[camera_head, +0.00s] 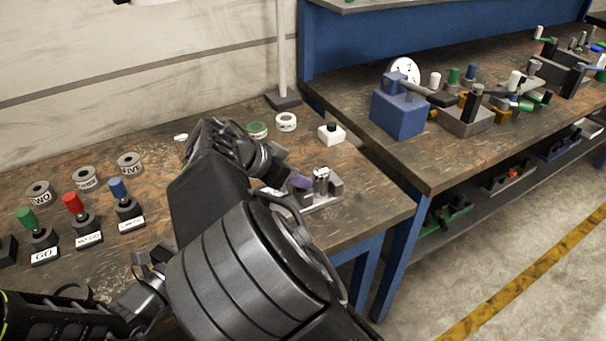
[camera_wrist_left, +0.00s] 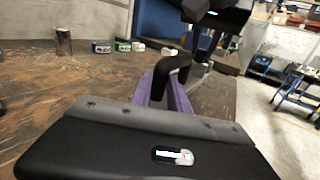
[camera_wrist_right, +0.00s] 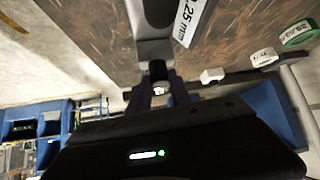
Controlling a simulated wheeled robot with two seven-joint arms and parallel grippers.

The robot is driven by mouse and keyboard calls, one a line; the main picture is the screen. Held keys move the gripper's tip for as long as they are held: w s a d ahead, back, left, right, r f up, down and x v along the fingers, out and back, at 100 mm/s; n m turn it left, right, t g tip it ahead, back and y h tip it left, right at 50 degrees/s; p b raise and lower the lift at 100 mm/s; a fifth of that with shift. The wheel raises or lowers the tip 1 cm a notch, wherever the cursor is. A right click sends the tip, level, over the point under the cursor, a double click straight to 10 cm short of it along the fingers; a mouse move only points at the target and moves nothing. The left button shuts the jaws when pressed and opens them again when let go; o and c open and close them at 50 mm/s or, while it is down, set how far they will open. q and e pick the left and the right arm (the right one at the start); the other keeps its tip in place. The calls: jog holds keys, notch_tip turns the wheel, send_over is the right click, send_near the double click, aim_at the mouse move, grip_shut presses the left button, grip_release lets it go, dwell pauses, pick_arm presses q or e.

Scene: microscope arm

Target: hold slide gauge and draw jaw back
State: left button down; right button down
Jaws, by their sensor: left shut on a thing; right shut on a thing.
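The slide gauge (camera_head: 325,198) is a grey metal block near the right edge of the left bench, partly hidden by my right arm. Its jaw carries a shiny metal knob (camera_wrist_right: 158,72), seen in the right wrist view between my right fingertips. My right gripper (camera_head: 299,181), with purple fingers, is at the gauge and shut on the jaw's knob. In the left wrist view my left gripper (camera_wrist_left: 172,92) has purple fingers shut around a dark, bent part of the gauge. My left gripper is hidden behind my right arm in the head view.
A white block (camera_head: 331,133) and white-labelled rings (camera_head: 286,121) lie behind the slide gauge. A second bench (camera_head: 445,175) holds a blue block (camera_head: 398,108) and fixtures.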

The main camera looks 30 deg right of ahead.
jog(key=shift+a, duration=0.3)
jog(key=c, duration=1.2)
grip_release()
jog(key=shift+o, duration=0.2)
pick_arm(q)
jog(key=shift+r, duration=0.1)
pick_arm(e)
jog(key=v, duration=1.2)
